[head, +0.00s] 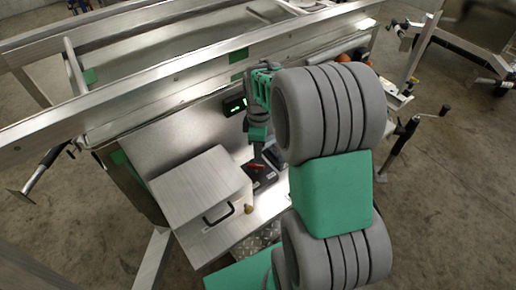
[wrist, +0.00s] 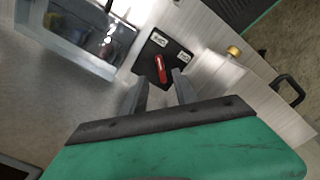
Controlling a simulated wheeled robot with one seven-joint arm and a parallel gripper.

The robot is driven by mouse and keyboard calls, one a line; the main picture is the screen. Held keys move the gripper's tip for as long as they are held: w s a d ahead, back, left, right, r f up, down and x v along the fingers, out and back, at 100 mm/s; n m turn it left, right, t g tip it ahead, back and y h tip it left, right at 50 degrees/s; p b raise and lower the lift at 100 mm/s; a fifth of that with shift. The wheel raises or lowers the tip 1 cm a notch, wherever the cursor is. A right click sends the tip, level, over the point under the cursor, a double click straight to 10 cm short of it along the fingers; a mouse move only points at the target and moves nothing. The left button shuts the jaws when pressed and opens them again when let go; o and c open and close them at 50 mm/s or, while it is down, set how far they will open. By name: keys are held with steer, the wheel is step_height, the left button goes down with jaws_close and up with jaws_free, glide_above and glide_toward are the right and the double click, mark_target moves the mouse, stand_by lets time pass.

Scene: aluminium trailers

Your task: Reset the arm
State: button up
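My gripper (wrist: 160,77) shows in the wrist view with its two dark fingers apart and nothing held between them. A red switch handle (wrist: 160,67) on a black plate (wrist: 152,49) with white labels appears just beyond the fingertips. I cannot tell whether the fingers touch it. In the head view my arm, grey and green, reaches down over the trailer's metal bench. There the gripper (head: 259,152) is above the red handle (head: 257,167), its fingertips partly hard to make out.
A metal box (head: 202,190) with a black handle (head: 219,214) stands left of the switch, with a yellow-brown knob (head: 249,209) nearby. A long metal rail (head: 150,85) crosses behind the arm. A clear-fronted cabinet (wrist: 75,37) is at upper left in the wrist view.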

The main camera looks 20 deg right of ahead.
steer(key=shift+a+r, duration=0.15)
steer(key=shift+r, duration=0.1)
steer(key=s+a+r+m+t, duration=0.3)
steer(key=s+a+r+m, duration=0.6)
steer(key=s+m, duration=0.2)
steer(key=shift+s+a+r, duration=0.4)
